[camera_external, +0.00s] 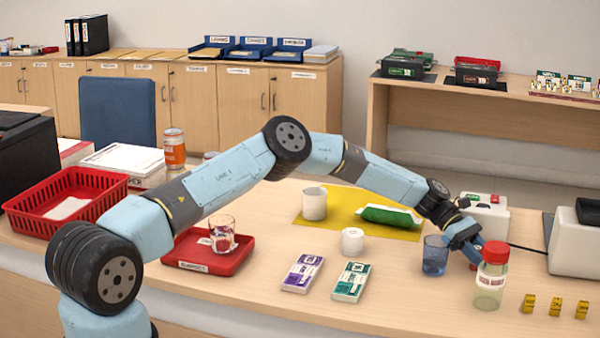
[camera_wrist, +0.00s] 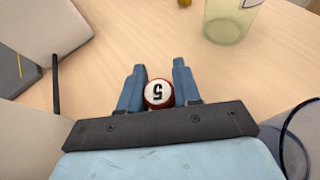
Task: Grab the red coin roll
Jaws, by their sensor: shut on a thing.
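The red coin roll (camera_wrist: 158,94) shows end-on in the wrist view, with a white face marked 5 and a red rim. It stands between the two blue fingers of my gripper (camera_wrist: 158,80), which are shut on it. In the external view my gripper (camera_external: 471,248) is low over the counter at the right, between a blue glass and a red-lidded jar. I cannot tell whether the roll still touches the counter.
The blue glass (camera_external: 434,257) stands close on the left of my gripper, and the jar (camera_external: 490,282) close in front on the right. A white device (camera_external: 488,215) is behind. Yellow blocks (camera_external: 555,306) lie at the right. Banknote bundles (camera_external: 351,281) lie left, with bare counter between.

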